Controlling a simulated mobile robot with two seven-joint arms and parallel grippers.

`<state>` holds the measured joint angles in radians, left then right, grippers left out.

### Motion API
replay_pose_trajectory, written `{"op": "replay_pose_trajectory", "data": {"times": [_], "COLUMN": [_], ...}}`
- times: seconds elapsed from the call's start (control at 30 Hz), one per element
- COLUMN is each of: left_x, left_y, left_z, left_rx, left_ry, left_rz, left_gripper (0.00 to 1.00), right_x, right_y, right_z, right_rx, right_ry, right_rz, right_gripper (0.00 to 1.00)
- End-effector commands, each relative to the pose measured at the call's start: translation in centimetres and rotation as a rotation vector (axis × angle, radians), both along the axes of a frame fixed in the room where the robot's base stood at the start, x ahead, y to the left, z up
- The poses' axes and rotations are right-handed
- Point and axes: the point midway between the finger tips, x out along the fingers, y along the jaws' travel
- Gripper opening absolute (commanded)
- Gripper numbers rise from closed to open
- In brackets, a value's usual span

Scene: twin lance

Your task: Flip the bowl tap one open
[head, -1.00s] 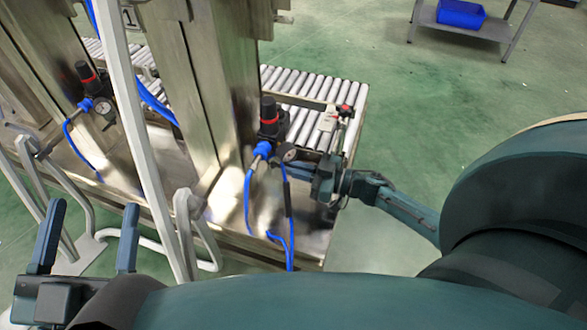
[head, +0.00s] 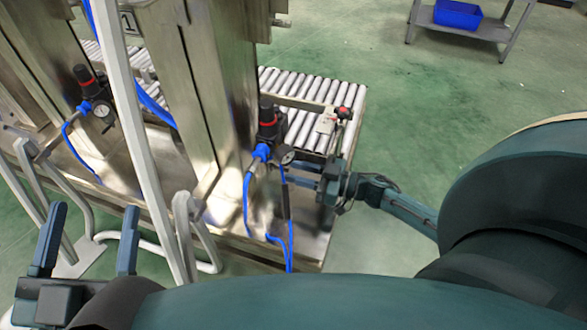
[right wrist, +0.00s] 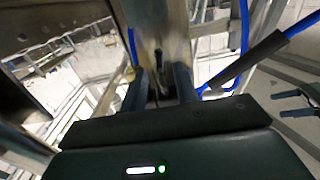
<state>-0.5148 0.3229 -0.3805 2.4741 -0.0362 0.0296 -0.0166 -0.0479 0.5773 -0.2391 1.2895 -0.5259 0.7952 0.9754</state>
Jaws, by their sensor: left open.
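I cannot clearly pick out bowl tap one in the head view; the spot before my right gripper is partly hidden by a regulator and hoses. My right gripper (head: 303,176) points left from its arm, just right of the black regulator's gauge, low beside the steel column. In the right wrist view its two fingers (right wrist: 161,85) stand apart. A thin dark upright piece (right wrist: 158,58) shows between and beyond them, against a steel post; I cannot tell whether it is the tap or whether they touch it. My left gripper (head: 88,240) is open and empty at lower left.
A black regulator with a red ring (head: 267,122), its gauge (head: 287,156) and blue hoses (head: 247,200) stand close to my right gripper. A roller conveyor (head: 310,92) lies behind. Pale bent tubes (head: 183,235) stand near my left gripper.

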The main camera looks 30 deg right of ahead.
Motion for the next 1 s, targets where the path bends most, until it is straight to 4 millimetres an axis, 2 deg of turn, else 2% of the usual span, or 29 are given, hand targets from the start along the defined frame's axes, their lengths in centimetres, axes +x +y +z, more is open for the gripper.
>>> {"op": "replay_pose_trajectory", "data": {"times": [0.03,0.17,0.3,0.5,0.7,1.0], "left_x": [0.0,-1.0,-0.8,-0.8,-0.8,-0.8], "left_y": [0.0,-0.3,-0.1,0.1,0.1,0.1], "left_z": [0.3,-2.1,-1.9,-1.9,-2.0,-2.0], "left_rx": [-0.001,-0.015,0.007,0.027,0.034,0.034], "left_ry": [0.017,0.15,0.14,0.134,0.133,0.132], "left_rz": [0.0,0.004,0.017,0.027,0.031,0.031], "left_gripper": [0.7,0.7,0.7,0.7,0.7,0.7], "right_x": [-0.8,-3.0,-5.3,-7.6,-8.5,-8.5], "right_y": [-0.8,-2.8,-4.9,-7.1,-7.9,-7.9], "right_z": [0.2,0.3,0.2,0.1,0.1,0.1], "right_rx": [-0.002,-0.004,-0.002,-0.002,-0.001,-0.001], "right_ry": [0.004,0.004,0.005,0.002,-0.001,-0.001], "right_rz": [-0.002,-0.001,-0.002,-0.001,-0.001,-0.001], "right_gripper": [0.3,0.3,0.3,0.3,0.3,0.3]}}
